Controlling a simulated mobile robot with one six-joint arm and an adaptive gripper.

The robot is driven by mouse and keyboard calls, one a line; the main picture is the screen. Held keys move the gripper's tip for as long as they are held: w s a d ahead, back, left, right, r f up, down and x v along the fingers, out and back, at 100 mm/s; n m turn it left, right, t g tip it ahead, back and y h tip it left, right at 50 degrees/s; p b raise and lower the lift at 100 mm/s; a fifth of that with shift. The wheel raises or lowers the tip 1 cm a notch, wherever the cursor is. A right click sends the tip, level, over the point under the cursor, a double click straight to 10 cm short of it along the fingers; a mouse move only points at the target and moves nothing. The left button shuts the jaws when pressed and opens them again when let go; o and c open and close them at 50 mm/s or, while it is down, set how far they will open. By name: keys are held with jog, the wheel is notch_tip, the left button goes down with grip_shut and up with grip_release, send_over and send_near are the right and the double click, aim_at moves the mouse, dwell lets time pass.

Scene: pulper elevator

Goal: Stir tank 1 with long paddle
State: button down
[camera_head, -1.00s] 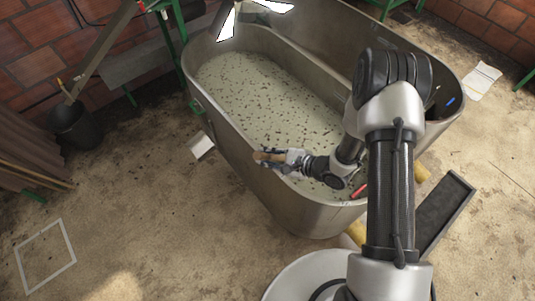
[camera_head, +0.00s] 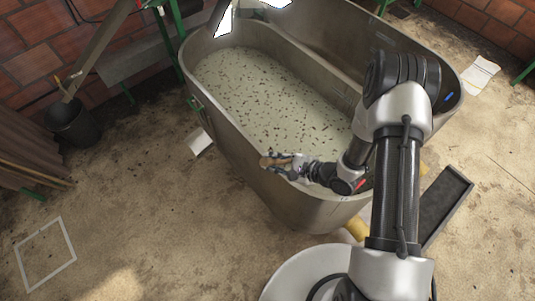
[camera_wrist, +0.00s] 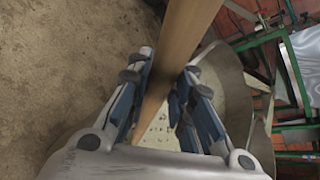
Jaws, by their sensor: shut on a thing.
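The tank (camera_head: 300,195) is a large grey oval metal tub filled with pale liquid (camera_head: 270,95) dotted with dark flecks. A wall divides it lengthwise. Which tank number it bears cannot be seen. My gripper (camera_head: 270,162) is over the tank's near left rim, shut on a wooden handle (camera_head: 272,161), which I take for the long paddle. In the wrist view, the wooden shaft (camera_wrist: 180,55) runs between the fingers of my gripper (camera_wrist: 160,92) down toward the liquid (camera_wrist: 160,128). The paddle's lower end is hidden.
A dark bucket (camera_head: 72,124) holding a long board stands at the left wall. A black tray (camera_head: 443,208) lies on the floor right of the tank. A white square outline (camera_head: 46,256) marks the floor at lower left. Floor left of the tank is mostly clear.

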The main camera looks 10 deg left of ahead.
jog(key=s+d+p, duration=0.1)
jog(key=s+d, duration=0.4)
jog(key=d, duration=0.1)
jog(key=w+a+b, duration=0.2)
jog(key=w+a, duration=1.2)
jog(key=a, duration=0.3)
jog(key=shift+a, duration=0.25)
jog(key=shift+s+d, duration=0.1)
jog(key=s+d+p, duration=0.4)
jog(key=s+d, duration=0.9)
jog(key=d, duration=0.4)
jog(key=shift+s+d, duration=0.15)
jog(key=shift+s, duration=0.1)
